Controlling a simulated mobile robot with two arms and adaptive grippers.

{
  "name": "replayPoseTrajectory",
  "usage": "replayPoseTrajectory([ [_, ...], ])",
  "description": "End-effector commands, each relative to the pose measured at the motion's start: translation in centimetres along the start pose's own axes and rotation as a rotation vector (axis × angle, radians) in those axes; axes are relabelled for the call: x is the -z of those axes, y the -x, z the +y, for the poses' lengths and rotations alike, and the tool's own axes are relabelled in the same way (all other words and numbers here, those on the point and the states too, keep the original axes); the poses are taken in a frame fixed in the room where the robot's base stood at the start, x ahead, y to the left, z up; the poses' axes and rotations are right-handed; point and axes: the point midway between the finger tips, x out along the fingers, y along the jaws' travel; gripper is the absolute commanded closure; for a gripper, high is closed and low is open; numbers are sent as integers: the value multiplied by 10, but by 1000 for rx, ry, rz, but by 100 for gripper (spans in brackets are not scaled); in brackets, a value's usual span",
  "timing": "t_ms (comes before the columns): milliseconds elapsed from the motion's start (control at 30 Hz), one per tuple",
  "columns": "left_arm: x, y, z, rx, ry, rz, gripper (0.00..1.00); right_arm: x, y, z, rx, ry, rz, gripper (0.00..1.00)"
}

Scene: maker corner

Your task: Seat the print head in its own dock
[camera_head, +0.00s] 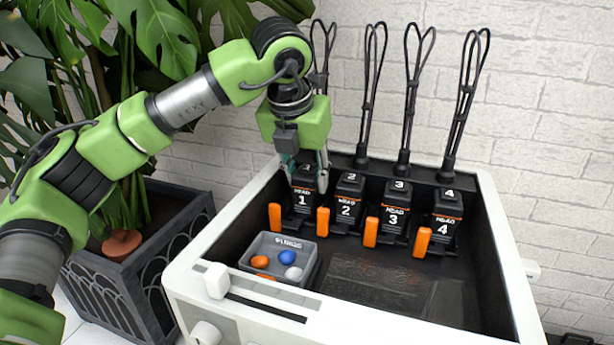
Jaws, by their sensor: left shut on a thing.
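Print head 1 (303,200), a black block marked "HEAD 1" with an orange stripe, stands upright at the left end of the dock row. My left gripper (306,176) reaches down from above, with its fingers shut around the top of head 1. Head 1 lines up with its neighbours, but I cannot tell whether it is fully down in its dock. The gripper hides the dock's number and part of the dock behind it. An orange lever (275,217) stands up at the front left of head 1. My right gripper is out of view.
Head 2 (347,209), head 3 (395,218) and head 4 (443,229) stand to the right, each with an orange lever. Looped black cables (411,95) rise behind. White machine walls (499,255) enclose the dark floor.

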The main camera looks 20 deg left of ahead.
Motion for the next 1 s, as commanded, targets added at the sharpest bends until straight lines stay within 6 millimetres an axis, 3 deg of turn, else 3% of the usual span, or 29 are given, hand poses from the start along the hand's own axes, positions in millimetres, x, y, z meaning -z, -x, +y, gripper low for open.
replayPoseTrajectory([
  [133,0,1,0,1,0,-1,96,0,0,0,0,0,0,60],
  [167,0,1,0,1,0,-1,61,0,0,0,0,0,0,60],
  [200,0,1,0,1,0,-2,50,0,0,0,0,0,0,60],
  [533,0,0,0,0,0,1,49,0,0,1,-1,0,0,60],
  [667,0,8,0,0,0,-1,49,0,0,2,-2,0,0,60],
  [1000,-1,76,-1,1,-1,-4,49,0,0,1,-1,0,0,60],
])
